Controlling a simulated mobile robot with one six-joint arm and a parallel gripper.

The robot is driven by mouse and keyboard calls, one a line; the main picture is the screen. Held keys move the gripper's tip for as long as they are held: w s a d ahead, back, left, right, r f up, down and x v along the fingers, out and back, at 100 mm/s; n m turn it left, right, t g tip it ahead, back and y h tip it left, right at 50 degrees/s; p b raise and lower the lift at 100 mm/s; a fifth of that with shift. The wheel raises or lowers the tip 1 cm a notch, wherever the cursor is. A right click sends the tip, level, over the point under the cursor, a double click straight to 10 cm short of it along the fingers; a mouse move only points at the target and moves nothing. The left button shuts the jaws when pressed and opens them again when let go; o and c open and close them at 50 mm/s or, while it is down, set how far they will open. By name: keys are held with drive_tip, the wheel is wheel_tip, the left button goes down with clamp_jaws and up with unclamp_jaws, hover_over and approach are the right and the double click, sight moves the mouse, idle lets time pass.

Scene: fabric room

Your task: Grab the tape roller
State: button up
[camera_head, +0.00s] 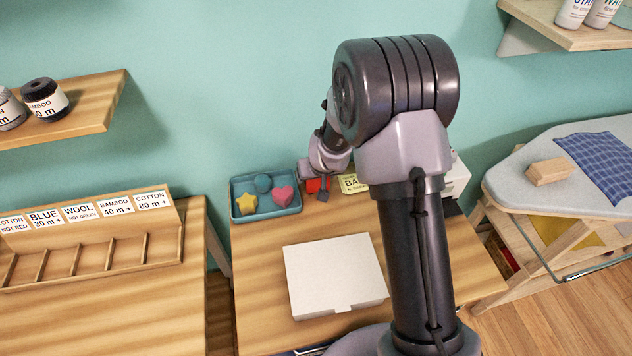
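I cannot pick out the tape roller with certainty. A small red object (313,186) shows at the back of the middle wooden table, just below my wrist and right of the blue tray. It is partly covered, and I cannot tell whether it is the tape roller. My arm reaches over the table, and my gripper (323,194) points down by the red object. Its fingers are small and mostly hidden, so I cannot see whether they are open, shut or touching it.
A blue tray (236,211) holds a yellow star, a pink heart and a teal piece. A white box (335,274) lies mid-table. A yellow label card (352,184) stands behind my arm. A compartment rack (95,240) is left; an ironing board (510,183) with a wooden block (549,171) is right.

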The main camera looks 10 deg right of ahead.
drive_tip(key=shift+w+f, duration=0.35)
drive_tip(key=shift+f, duration=0.3)
drive_tip(key=shift+r, duration=0.2)
drive_tip(key=shift+c, duration=0.2)
drive_tip(key=c, duration=1.3)
